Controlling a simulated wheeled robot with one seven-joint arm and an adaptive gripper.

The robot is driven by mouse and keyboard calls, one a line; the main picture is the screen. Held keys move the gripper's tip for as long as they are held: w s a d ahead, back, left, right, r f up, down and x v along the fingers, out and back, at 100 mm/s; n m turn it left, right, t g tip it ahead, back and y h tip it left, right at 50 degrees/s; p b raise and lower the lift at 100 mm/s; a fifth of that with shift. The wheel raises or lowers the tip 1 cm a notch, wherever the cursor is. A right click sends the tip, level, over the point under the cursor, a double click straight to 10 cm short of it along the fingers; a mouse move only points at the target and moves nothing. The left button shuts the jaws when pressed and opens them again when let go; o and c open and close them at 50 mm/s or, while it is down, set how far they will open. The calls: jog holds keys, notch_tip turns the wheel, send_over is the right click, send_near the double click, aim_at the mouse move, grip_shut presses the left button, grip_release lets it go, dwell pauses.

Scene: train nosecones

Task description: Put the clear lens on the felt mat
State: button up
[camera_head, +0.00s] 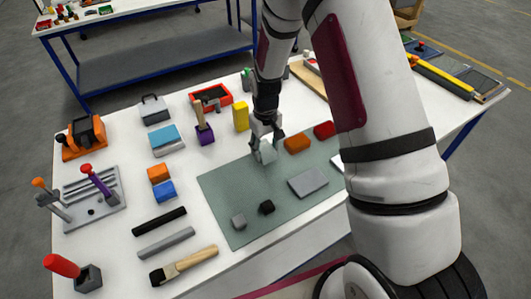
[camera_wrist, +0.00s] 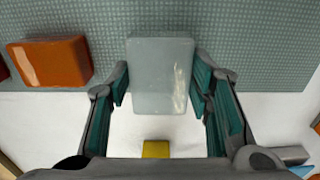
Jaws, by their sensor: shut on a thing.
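The clear lens (camera_wrist: 161,72) is a pale, see-through block between the teal pads of my gripper (camera_wrist: 160,88) in the wrist view. In the head view the lens (camera_head: 267,152) shows just below my gripper (camera_head: 265,140), which is shut on it. The felt mat (camera_head: 225,190) is a grey-green sheet on the white table. The lens is at the mat's far edge; in the wrist view it overlaps both the mat (camera_wrist: 260,35) and the white table top. I cannot tell whether it touches the mat.
An orange lens (camera_head: 297,144) and a red lens (camera_head: 324,130) sit right of my gripper. A grey slab (camera_head: 308,182), a black piece (camera_head: 266,207) and a small grey block (camera_head: 239,221) lie on the mat. A yellow block (camera_head: 240,116) stands behind. The mat's left part is clear.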

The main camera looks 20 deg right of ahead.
jog(key=shift+a+f, duration=0.15)
jog(key=shift+f, duration=1.05)
jog(key=shift+f, duration=0.15)
jog(key=o, duration=1.2)
jog(key=shift+o, duration=0.2)
